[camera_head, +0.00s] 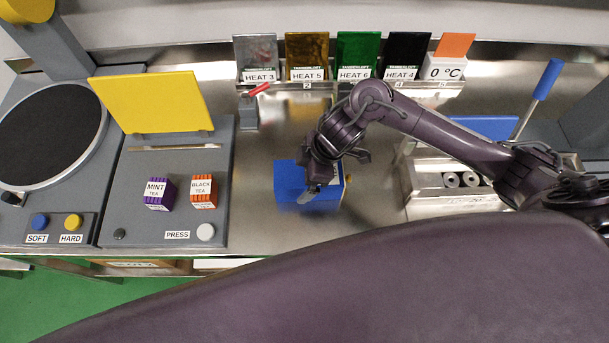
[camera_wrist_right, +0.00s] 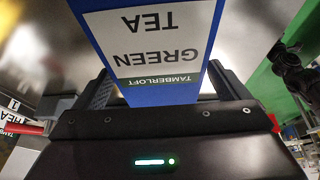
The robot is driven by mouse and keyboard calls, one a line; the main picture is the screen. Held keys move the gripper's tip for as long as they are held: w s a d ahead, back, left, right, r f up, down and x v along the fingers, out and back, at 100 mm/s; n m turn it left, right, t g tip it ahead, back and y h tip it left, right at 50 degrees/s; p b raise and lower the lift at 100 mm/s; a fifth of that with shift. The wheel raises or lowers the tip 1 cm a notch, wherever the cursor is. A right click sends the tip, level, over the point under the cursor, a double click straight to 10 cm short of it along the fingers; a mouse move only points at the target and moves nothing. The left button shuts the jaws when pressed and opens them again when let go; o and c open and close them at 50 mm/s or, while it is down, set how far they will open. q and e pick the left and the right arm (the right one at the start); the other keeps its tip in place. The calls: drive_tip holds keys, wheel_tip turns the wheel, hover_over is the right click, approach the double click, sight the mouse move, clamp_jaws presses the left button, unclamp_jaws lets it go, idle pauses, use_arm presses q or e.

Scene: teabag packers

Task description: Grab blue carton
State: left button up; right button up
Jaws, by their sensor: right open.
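The blue carton (camera_head: 287,186) stands on the steel counter near the middle of the head view. In the right wrist view the carton (camera_wrist_right: 160,50) shows a white label reading "GREEN TEA", upside down. My right gripper (camera_head: 318,186) is at the carton, partly covering its front and right side. In the wrist view the two fingers (camera_wrist_right: 163,88) are open, one on each side of the carton, with a gap visible beside it. My left gripper is not in view.
A purple mint tea box (camera_head: 160,193) and an orange black tea box (camera_head: 203,190) stand on the grey press machine (camera_head: 135,215) to the left. Several coloured heat cards (camera_head: 307,55) stand in a rack behind. A metal fixture with rollers (camera_head: 455,190) is to the right.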

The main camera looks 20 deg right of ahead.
drive_tip(key=shift+a+f, duration=0.25)
drive_tip(key=shift+f, duration=0.35)
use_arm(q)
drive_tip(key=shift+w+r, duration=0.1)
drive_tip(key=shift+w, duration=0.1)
use_arm(e)
drive_tip(key=shift+f, duration=0.2)
drive_tip(key=shift+c, duration=0.4)
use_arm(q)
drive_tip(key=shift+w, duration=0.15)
use_arm(e)
drive_tip(key=c, duration=1)
